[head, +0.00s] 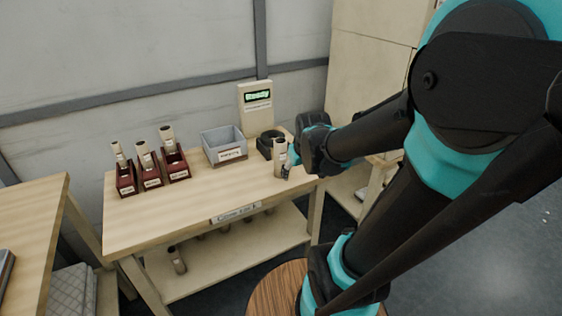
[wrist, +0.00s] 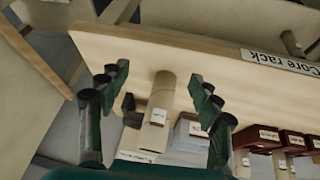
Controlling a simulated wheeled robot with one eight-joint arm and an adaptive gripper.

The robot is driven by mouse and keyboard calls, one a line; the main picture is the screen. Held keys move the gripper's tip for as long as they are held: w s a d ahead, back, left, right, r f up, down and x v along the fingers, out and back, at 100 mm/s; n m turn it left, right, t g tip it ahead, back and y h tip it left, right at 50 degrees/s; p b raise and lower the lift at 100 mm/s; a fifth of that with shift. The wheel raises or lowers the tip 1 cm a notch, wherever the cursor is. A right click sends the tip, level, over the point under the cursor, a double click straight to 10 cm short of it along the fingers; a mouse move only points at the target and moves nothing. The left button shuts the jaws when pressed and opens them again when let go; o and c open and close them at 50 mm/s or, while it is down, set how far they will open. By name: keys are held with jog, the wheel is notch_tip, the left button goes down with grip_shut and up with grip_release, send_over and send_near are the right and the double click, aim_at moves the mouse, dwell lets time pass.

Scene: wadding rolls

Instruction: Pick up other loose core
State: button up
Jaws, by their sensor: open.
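A loose tan core (head: 280,157) with a white label stands upright near the right end of the wooden table (head: 205,190). My gripper (head: 292,158) is at its right side in the head view. In the wrist view the core (wrist: 157,115) shows between the two dark green fingers of my gripper (wrist: 160,82), with space on both sides. The fingers are open and hold nothing. Three more cores, such as the middle one (head: 144,153), stand tilted in dark red holders (head: 152,182) at the table's left.
A grey bin (head: 224,147) stands behind the core, by a black round device (head: 268,142) and a beige unit (head: 256,112) reading "Ready". Several cores (head: 177,260) are on the lower shelf. A round wooden top (head: 270,290) is in front. The table's front middle is clear.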

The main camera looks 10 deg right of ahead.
aim_at(281, 154)
jog(key=w+a+r+n+g, duration=0.25)
jog(key=w+r+n, duration=0.25)
jog(key=r+n, duration=0.4)
jog(key=w+a+r+n+g, duration=0.1)
jog(key=w+r+n+g, duration=0.2)
jog(key=w+r+n, duration=0.6)
jog(key=s+f, duration=0.1)
jog(key=f, duration=0.5)
jog(key=s+f+n, duration=0.1)
jog(key=f, duration=0.5)
jog(key=s+f+n, duration=0.1)
jog(key=f, duration=0.5)
jog(key=shift+s+a+f, duration=0.1)
jog(key=shift+s+f, duration=0.05)
jog(key=shift+f, duration=0.05)
jog(key=c, duration=1.2)
jog(key=shift+r, duration=0.1)
jog(key=shift+c, duration=0.2)
